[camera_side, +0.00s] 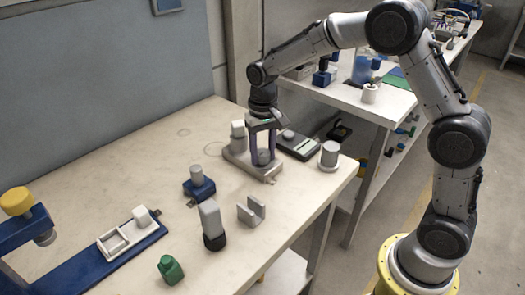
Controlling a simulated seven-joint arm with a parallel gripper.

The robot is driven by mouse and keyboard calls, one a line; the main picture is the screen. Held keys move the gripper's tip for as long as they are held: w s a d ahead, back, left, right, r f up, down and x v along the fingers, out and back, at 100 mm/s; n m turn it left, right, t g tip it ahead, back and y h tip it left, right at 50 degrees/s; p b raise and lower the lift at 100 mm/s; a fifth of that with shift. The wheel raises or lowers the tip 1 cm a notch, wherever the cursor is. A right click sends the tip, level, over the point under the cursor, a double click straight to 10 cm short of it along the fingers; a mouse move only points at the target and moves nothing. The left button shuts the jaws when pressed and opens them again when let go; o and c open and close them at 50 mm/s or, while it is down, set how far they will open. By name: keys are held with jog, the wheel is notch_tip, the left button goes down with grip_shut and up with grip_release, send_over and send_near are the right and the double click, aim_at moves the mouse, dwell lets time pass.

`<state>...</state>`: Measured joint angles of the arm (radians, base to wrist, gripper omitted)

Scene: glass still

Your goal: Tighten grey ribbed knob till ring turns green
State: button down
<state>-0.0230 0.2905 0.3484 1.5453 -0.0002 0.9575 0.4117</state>
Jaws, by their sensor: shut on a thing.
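My gripper (263,155) points straight down at the right side of a grey base plate (236,161) on the bench. Its two dark purple-grey fingers are shut on the small grey knob (263,158), one on each side of it. The knob is small in the picture and partly hidden by the fingers. I cannot make out its ribs, nor a ring or the ring's colour.
A white-topped grey post (238,136) stands left of my gripper. A dark scale-like device (299,146) and a metal cylinder (329,156) stand to the right.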

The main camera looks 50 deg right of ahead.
aim_at(263, 152)
jog(key=m, duration=0.3)
jog(key=shift+m, duration=0.4)
jog(key=m, duration=0.3)
jog(key=shift+f, duration=0.1)
jog(key=shift+m, duration=0.5)
jog(key=c, duration=0.5)
grip_release()
jog(key=shift+r, duration=2.55)
